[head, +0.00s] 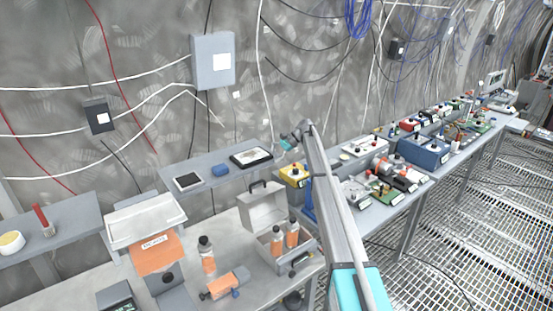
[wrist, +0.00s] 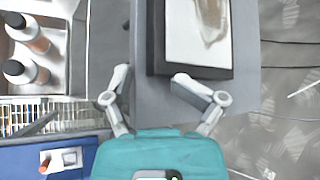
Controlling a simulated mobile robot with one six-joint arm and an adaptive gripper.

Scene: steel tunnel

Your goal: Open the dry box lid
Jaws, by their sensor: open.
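The orange box is not in the wrist view.
A grey case (head: 297,268) with its lid up holds orange bottles, between the orange box and my arm. The shelf (head: 210,160) holds small items. Instruments crowd the right bench.

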